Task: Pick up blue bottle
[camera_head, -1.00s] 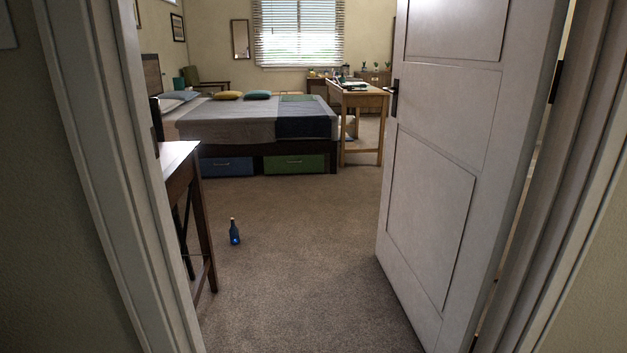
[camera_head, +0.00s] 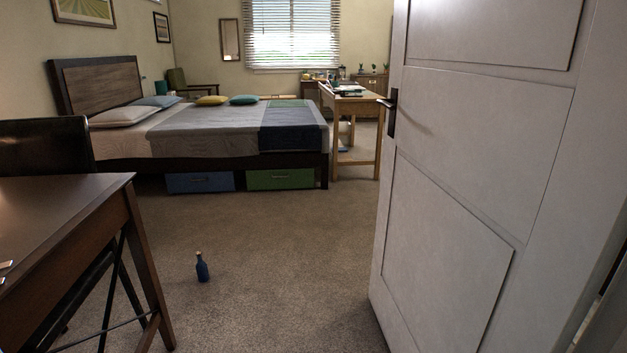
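A small blue bottle (camera_head: 202,269) with a pale top stands upright on the carpet, left of the picture's middle. It is to the right of the dark wooden table's leg and apart from it. Nothing touches the bottle. Neither of my grippers shows in the head view.
A dark wooden table (camera_head: 70,215) with a chair (camera_head: 42,148) is at the left. An open white door (camera_head: 470,190) fills the right side. A bed (camera_head: 200,135) and a light wooden desk (camera_head: 352,103) stand farther back. The carpet (camera_head: 285,235) between is clear.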

